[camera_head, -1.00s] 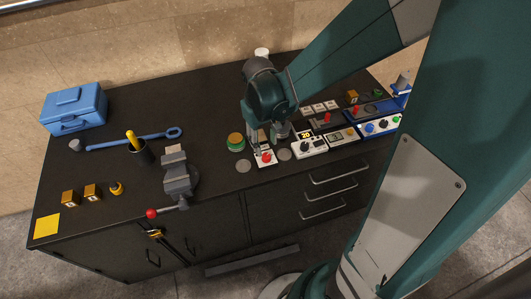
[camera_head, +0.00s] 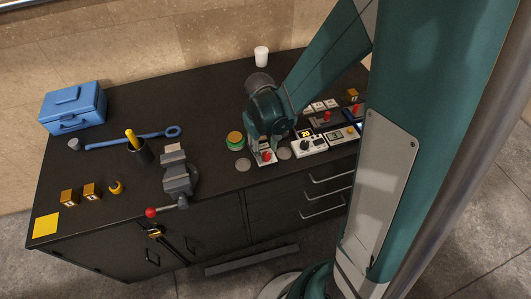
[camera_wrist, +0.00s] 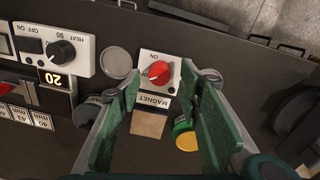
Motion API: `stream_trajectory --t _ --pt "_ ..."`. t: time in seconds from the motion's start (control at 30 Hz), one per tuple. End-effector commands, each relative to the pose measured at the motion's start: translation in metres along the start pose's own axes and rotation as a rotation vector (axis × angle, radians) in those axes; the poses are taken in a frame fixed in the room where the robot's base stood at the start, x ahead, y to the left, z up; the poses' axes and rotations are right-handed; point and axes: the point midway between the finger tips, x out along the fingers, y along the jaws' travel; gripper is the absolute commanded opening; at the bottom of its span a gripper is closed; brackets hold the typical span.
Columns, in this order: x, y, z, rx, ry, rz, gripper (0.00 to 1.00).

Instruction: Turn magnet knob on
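The magnet knob is a red round knob (camera_wrist: 158,73) on a white panel (camera_wrist: 152,98) lettered MAGNET, with ON and OFF marks, upside down in the wrist view. In the head view the red knob (camera_head: 267,156) shows just below my gripper. My gripper (camera_wrist: 165,85) is open, its two green fingers spread on either side of the panel. The knob lies between and a little beyond the fingertips. I cannot tell its exact setting, and no finger visibly touches it.
A green and yellow button (camera_wrist: 186,137) and grey discs (camera_wrist: 118,63) are close by. A vise (camera_head: 179,178) stands to the left in the head view.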

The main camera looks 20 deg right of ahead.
Motion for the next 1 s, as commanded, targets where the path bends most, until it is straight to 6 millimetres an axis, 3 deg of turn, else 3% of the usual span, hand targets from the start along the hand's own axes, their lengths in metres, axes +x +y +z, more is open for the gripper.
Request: stream_trajectory --t 0.3,0.7,0.93,1.0 --pt "0.018 0.000 0.000 0.000 0.000 0.000 0.36" --pt "0.020 0.000 0.000 0.000 0.000 0.000 0.36" --pt "0.020 0.000 0.000 0.000 0.000 0.000 0.09" --pt "0.020 0.000 0.000 0.000 0.000 0.000 0.09"
